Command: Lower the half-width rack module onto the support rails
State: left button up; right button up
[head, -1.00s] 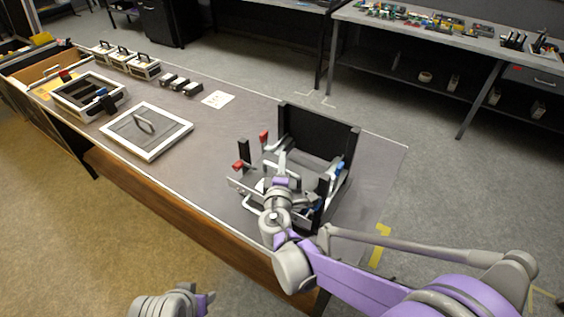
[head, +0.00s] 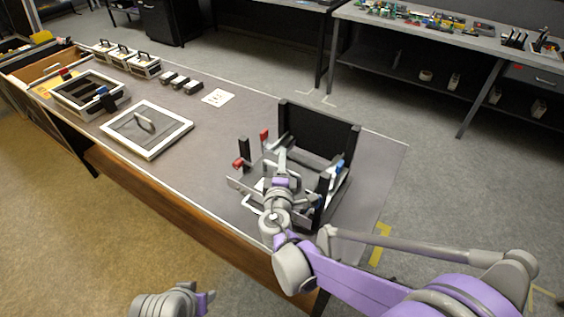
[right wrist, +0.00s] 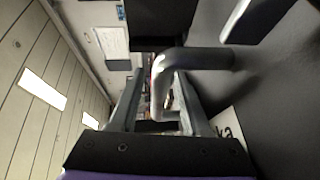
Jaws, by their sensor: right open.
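A black rack frame (head: 318,133) with a tall back wall stands at the right end of the table. Red tabs (head: 264,135) and blue tabs (head: 338,167) stick up at its sides. A grey module with pale bar handles (head: 250,200) appears to sit low in the frame; my right arm covers much of it, and its seating on the rails is hidden. My right gripper (head: 281,160) is open over the module. In the right wrist view, a bent grey handle (right wrist: 175,85) is close by the grey fingers (right wrist: 158,100). My left gripper (head: 207,298) is at the bottom edge, away from the table; its jaws are unclear.
A framed panel with a handle (head: 147,130) lies mid-table. Behind it are an open divided tray (head: 62,106), several small black blocks (head: 180,82), handled boxes (head: 145,67) and a white card (head: 218,97). Bare tabletop lies between panel and rack. Another bench (head: 430,32) stands behind.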

jog(key=s, duration=0.7)
jog(key=s+a+r, duration=0.1)
jog(key=s, duration=0.2)
jog(key=shift+s+r, duration=0.1)
jog(key=shift+s, duration=0.25)
